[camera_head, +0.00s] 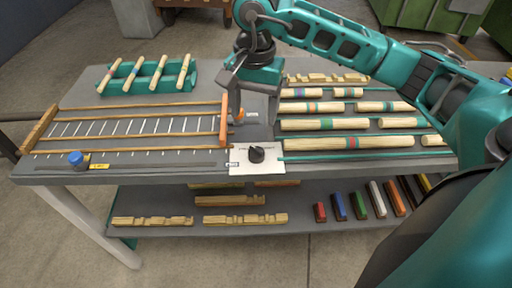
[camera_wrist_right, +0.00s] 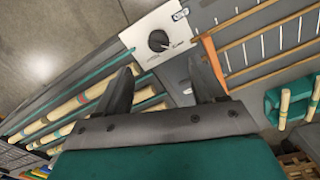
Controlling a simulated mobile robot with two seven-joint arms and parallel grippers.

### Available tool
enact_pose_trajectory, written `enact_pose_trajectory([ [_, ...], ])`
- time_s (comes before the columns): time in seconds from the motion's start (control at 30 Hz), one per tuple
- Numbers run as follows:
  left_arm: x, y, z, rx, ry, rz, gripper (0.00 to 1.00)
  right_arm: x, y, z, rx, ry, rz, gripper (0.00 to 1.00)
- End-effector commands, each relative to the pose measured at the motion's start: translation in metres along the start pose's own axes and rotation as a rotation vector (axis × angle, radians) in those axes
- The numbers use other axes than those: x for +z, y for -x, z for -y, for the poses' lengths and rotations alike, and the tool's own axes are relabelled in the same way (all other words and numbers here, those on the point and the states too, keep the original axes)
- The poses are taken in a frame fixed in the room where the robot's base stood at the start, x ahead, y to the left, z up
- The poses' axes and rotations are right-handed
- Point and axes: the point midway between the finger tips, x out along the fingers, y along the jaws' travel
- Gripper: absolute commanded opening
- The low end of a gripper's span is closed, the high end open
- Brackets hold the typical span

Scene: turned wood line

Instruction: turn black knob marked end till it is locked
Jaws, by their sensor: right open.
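The black knob (camera_head: 257,154) sits on a white plate (camera_head: 238,167) at the front edge of the workbench. The knob also shows in the right wrist view (camera_wrist_right: 158,40), near the top, with a small white mark on the plate beside it. My right gripper (camera_head: 250,110) is open and empty, above the bench and behind the knob. In the wrist view its two fingers (camera_wrist_right: 166,72) are spread below the knob in the picture, apart from it. The plate's lettering is too small to read. My left gripper is not in view.
A wooden-railed rack (camera_head: 140,109) with a blue knob (camera_head: 76,159) is at left. Striped turned rods (camera_head: 335,143) lie on green rails at right. A green holder (camera_head: 111,85) with several rods stands at the back left. A lower shelf (camera_head: 240,228) holds wooden pieces and coloured blocks.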

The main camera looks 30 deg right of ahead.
Motion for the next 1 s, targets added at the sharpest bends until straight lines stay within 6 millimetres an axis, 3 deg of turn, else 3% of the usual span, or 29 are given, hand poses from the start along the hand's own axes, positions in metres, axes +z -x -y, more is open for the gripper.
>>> enact_pose_trajectory([
  [0.17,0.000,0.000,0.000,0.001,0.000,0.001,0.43,-0.004,-0.012,-0.004,0.021,0.000,-0.016,0.69],
  [0.7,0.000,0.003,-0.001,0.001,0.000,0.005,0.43,-0.004,-0.112,-0.005,0.017,0.000,-0.012,0.69],
  [1.0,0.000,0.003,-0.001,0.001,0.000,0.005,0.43,-0.005,-0.128,-0.005,0.015,0.001,-0.014,0.69],
])
